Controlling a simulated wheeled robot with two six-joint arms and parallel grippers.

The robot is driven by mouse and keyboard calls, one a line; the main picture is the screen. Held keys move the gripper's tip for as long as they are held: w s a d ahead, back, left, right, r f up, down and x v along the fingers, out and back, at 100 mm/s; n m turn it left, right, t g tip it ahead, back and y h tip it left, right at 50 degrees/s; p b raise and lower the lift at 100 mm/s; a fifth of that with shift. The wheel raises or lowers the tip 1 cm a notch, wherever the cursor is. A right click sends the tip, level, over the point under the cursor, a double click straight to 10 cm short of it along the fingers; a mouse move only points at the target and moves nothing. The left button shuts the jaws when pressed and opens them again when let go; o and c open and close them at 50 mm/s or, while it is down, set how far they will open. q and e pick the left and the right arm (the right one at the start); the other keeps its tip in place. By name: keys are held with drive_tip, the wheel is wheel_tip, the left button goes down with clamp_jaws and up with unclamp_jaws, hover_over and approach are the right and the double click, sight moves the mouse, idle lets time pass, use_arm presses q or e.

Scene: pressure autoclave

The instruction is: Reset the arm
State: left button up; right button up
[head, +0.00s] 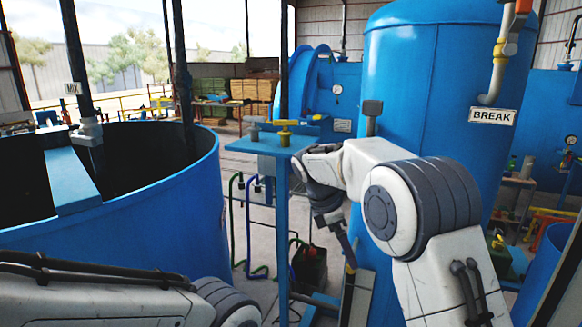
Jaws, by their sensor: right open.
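My right arm comes in from the lower right, bends at its elbow and reaches back beside the blue stand. My right gripper (349,262) hangs downward in front of the large blue tank, just right of the stand's post. It is small and dark here; its jaws are open, and I see nothing held in them. Only a link of my left arm (95,302) shows at the lower left; its gripper is out of the picture.
The blue stand (262,146) has yellow-handled valve (284,131) on top, close to my right wrist. An open blue vat (120,237) fills the left. The tall blue tank (425,85) stands behind my right arm, near a "BREAK" sign (491,116).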

wheel_tip(320, 180, down, 7)
drive_tip(key=s+d+m+g+b, duration=0.1)
drive_tip(key=m, duration=0.2)
drive_tip(key=shift+s+m, duration=0.25)
drive_tip(key=shift+m, duration=0.05)
drive_tip(key=shift+r, duration=0.1)
